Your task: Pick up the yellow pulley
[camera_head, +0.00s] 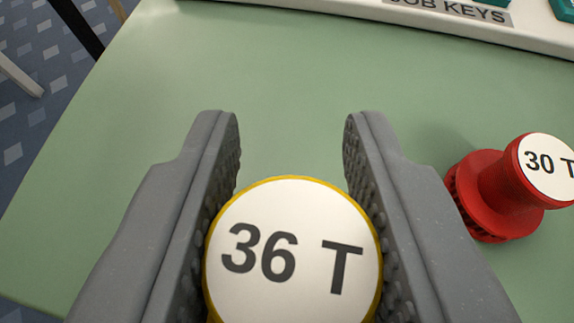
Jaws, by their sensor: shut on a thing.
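The yellow pulley (292,250) is at the bottom middle, between the fingers of my gripper (291,190). Its round white face reads "36 T" and has a thin yellow rim. The grey ribbed inner pads touch it on the left and right sides, so my gripper is shut on it. The lower part of the pulley is cut off by the picture's bottom edge. I cannot tell whether it is clear of the table.
A red pulley (490,196) marked "30 T" stands to the right on the green table (280,80). A white tray (440,20) labelled "JOB KEYS" runs along the back right. The table's left edge drops to a blue patterned floor (45,130).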

